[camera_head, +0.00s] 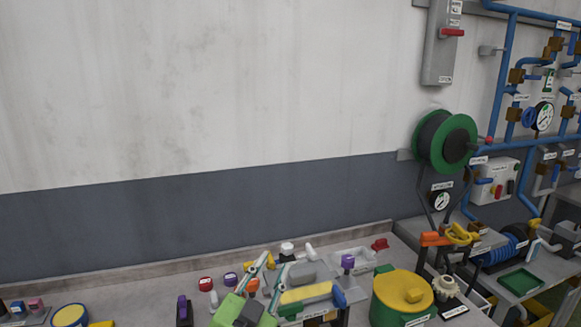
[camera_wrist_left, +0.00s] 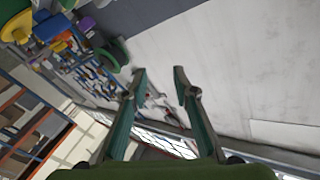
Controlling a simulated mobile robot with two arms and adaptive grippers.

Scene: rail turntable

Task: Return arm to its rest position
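My left gripper (camera_head: 278,262) shows low in the middle of the head view, with its green body at the bottom edge and its two teal fingers pointing up and to the right over the bench. In the left wrist view the gripper (camera_wrist_left: 159,72) has its fingers spread apart, with nothing between them. It is open and empty. Most of the left arm is out of the frame. My right arm and gripper are not in view.
The bench below is crowded: a yellow-topped green drum (camera_head: 402,293), a purple-topped part (camera_head: 347,263) and several small caps. A green reel (camera_head: 446,140) and blue pipes (camera_head: 503,70) are on the right wall. The bare wall (camera_head: 180,90) at the left is clear.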

